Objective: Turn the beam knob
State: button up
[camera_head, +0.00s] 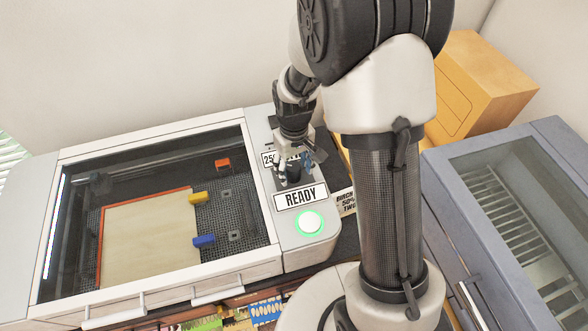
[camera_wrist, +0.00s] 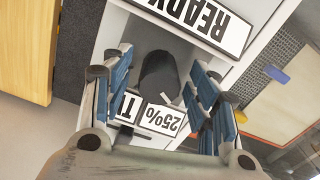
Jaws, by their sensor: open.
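The beam knob (camera_wrist: 158,76) is a dark cylinder on the machine's white control panel. In the wrist view it stands between the two blue-padded fingers of my gripper (camera_wrist: 161,62), with a gap visible on each side. My gripper is open. In the camera_head view my gripper (camera_head: 296,162) is down over the panel and the dark knob (camera_head: 292,174) shows partly behind the fingers. White labels reading 25% (camera_wrist: 161,118) and a partly hidden T lie beside the knob. A READY sign (camera_head: 301,196) sits on its other side.
A round white button with a green ring (camera_head: 310,222) is on the same panel. Left of it, the machine's glass lid (camera_head: 75,185) covers a pale sheet (camera_head: 142,240) with blue, yellow and red blocks. A grey glass-topped unit (camera_head: 470,150) and a wooden box (camera_head: 480,85) stand right.

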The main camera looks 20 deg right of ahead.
jog(key=shift+f, duration=0.45)
jog(key=c, duration=1.1)
jog(key=shift+o, duration=0.2)
jog(key=shift+m, duration=0.4)
jog(key=m+b, duration=0.1)
jog(key=m, duration=0.2)
jog(key=shift+a, duration=0.1)
jog(key=shift+m, duration=2)
